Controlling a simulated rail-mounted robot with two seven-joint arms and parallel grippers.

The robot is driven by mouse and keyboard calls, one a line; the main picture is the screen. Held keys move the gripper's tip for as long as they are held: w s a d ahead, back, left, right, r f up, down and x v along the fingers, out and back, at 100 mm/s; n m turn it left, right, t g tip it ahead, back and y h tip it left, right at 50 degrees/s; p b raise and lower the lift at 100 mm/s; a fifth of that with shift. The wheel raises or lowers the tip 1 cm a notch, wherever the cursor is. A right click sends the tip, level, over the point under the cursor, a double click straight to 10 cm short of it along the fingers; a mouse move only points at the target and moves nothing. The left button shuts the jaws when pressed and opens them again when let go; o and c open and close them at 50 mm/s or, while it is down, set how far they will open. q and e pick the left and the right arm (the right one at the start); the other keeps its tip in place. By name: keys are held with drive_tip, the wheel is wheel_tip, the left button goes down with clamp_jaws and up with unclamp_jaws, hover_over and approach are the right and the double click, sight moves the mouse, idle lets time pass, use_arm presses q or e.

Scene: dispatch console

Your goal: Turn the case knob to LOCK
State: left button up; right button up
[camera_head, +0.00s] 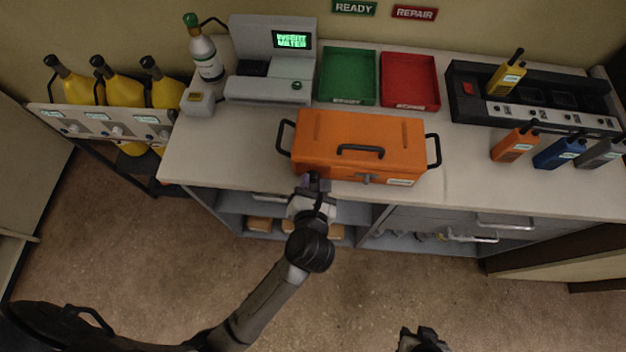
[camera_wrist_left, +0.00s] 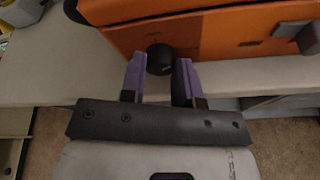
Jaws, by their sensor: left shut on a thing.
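The orange case (camera_head: 385,130) sits closed at the front of the counter, with a black handle on its lid. Its round black knob (camera_wrist_left: 160,58) is on the front face, seen in the left wrist view; my gripper hides it in the head view. My left gripper (camera_head: 312,182) is at the left part of the case's front. In the left wrist view its purple-padded fingers (camera_wrist_left: 160,78) are shut on the knob, one on each side. Markings around the knob are too small to read. My right gripper (camera_head: 425,340) shows only in part at the bottom edge; its fingers are unclear.
Behind the case are a green tray (camera_head: 335,98) and a red tray (camera_head: 397,104). A grey machine (camera_head: 262,88) stands at the back left. A black charger (camera_head: 560,114) and several radios are on the right. The case's grey latch (camera_head: 366,179) is right of my left gripper.

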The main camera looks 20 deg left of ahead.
use_arm(q)
drive_tip(key=n+h, duration=0.1)
drive_tip(key=n, duration=0.1)
drive_tip(key=n+h+p, duration=0.1)
drive_tip(key=n, duration=0.1)
drive_tip(key=shift+s+a+r+t+p, duration=0.1)
drive_tip(key=shift+a+t+p, duration=0.1)
drive_tip(key=shift+t+p, duration=0.15)
drive_tip(key=n+t+h, duration=0.1)
drive_tip(key=n, duration=0.2)
drive_tip(key=shift+a+h, duration=0.15)
drive_tip(key=shift+h, duration=0.25)
drive_tip(key=shift+n, duration=0.5)
drive_tip(key=shift+t, duration=0.25)
drive_tip(key=o, duration=0.7)
drive_tip(key=shift+c, duration=0.2)
